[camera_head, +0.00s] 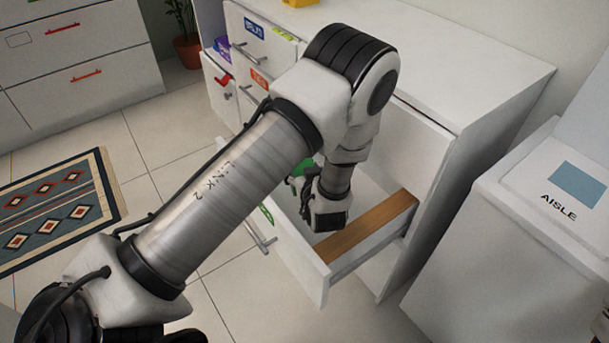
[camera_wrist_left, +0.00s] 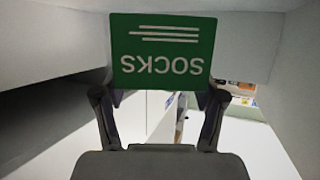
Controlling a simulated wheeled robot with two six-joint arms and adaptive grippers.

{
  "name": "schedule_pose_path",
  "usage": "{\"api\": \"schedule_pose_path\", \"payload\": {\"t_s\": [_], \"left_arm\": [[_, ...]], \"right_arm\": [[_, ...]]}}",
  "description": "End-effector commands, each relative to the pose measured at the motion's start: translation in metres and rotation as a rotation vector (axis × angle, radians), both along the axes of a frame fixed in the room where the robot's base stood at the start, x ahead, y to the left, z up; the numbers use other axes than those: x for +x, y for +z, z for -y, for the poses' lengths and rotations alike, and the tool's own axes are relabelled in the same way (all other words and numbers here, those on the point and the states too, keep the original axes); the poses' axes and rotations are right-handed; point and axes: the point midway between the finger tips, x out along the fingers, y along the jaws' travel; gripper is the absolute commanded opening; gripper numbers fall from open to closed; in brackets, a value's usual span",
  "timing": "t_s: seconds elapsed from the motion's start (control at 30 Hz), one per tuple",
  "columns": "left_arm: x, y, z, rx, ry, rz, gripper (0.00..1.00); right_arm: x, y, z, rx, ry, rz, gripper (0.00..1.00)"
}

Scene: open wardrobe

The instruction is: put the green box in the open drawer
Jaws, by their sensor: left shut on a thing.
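The green box (camera_wrist_left: 163,50) fills the upper middle of the left wrist view, with white "SOCKS" lettering upside down. My left gripper (camera_wrist_left: 160,97) is shut on it, one finger at each side. In the head view, my left gripper (camera_head: 308,193) is at the open drawer, and a small part of the green box (camera_head: 300,180) shows beside it; the arm hides the rest. The open drawer (camera_head: 290,262) is pulled out from the white cabinet. Whether the box touches the drawer floor cannot be told.
A wooden strip (camera_head: 372,226) lies along the drawer's right side. The white cabinet (camera_head: 470,75) stands behind, with other labelled drawers at left. A white unit marked "AISLE" (camera_head: 530,235) stands at right. A patterned rug (camera_head: 60,210) lies on the tiled floor.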

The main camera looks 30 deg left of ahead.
Motion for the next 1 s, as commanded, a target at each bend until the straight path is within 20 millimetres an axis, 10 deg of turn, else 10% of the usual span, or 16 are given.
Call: {"api": "schedule_pose_path", "payload": {"t_s": [0.7,0.73,0.8,1.0], "left_arm": [[0.001,-0.012,0.000,0.000,0.000,0.003,0.32],[0.001,-0.012,0.000,0.001,0.000,0.002,0.77],[0.001,-0.012,0.000,0.001,0.000,0.002,0.95],[0.001,-0.012,0.000,0.001,0.000,0.002,0.95]], "right_arm": [[0.000,-0.006,0.000,0.000,0.000,0.000,0.40],[0.000,-0.006,0.000,0.000,0.000,0.000,0.40],[0.000,-0.006,0.000,0.000,0.000,0.000,0.40],[0.000,-0.006,0.000,0.000,0.000,0.000,0.40]]}}
